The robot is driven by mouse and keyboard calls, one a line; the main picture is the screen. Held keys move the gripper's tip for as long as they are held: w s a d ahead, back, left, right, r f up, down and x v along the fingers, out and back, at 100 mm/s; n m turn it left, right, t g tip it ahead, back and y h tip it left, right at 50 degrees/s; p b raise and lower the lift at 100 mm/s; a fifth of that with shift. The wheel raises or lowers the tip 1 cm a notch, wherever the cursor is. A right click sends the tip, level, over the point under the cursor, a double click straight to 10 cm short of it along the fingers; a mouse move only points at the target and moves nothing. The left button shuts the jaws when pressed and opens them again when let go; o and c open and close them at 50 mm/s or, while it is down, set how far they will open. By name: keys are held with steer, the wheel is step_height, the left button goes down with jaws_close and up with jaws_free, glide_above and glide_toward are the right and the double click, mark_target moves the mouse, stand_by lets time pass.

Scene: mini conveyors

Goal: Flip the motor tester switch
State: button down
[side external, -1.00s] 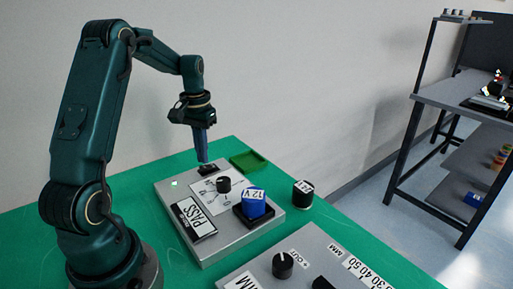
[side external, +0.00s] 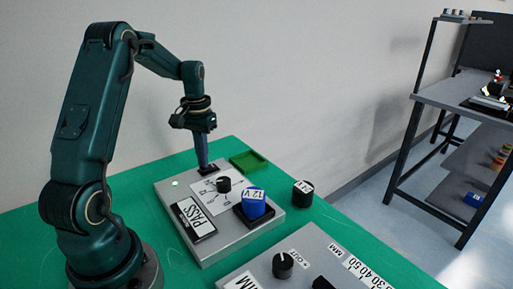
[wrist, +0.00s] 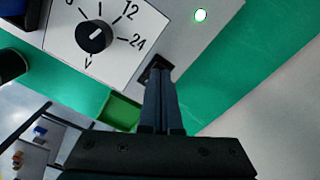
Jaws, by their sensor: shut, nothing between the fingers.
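The motor tester (side external: 240,238) is a grey box on the green bench. Its black switch (side external: 209,171) sits at the far corner of its top, and also shows in the wrist view (wrist: 148,73), partly hidden by the fingers. My gripper (side external: 203,167) is shut and empty, pointing down with its tips at the switch. In the wrist view the fingertips (wrist: 158,72) overlap the switch; I cannot tell whether they press on it. A lit green lamp (side external: 174,183), a black dial (side external: 223,184), a PASS display (side external: 195,217) and a blue 12 V motor (side external: 253,203) are on the tester.
A green tray (side external: 249,161) lies just behind the tester. A black labelled cylinder (side external: 302,194) stands to its right. A second grey panel with knobs (side external: 300,255) is in front. A shelf rack (side external: 455,100) stands away at the right.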

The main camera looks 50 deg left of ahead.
steer(key=shift+f, duration=0.35)
steer(key=shift+r, duration=3.55)
steer(key=d+r+m+t+y, duration=0.1)
steer(key=d+r+m+t, duration=0.1)
steer(key=d+r, duration=0.35)
steer(key=d+r+m+t, duration=0.1)
steer(key=d+r+m, duration=0.15)
steer(key=d, duration=0.55)
steer(key=s+d+f+m+t+h, duration=0.1)
steer(key=s+d+f+t, duration=0.1)
steer(key=s+d, duration=0.7)
steer(key=shift+s+f+t, duration=0.3)
steer(key=shift+s+f, duration=0.45)
steer(key=shift+f, duration=0.1)
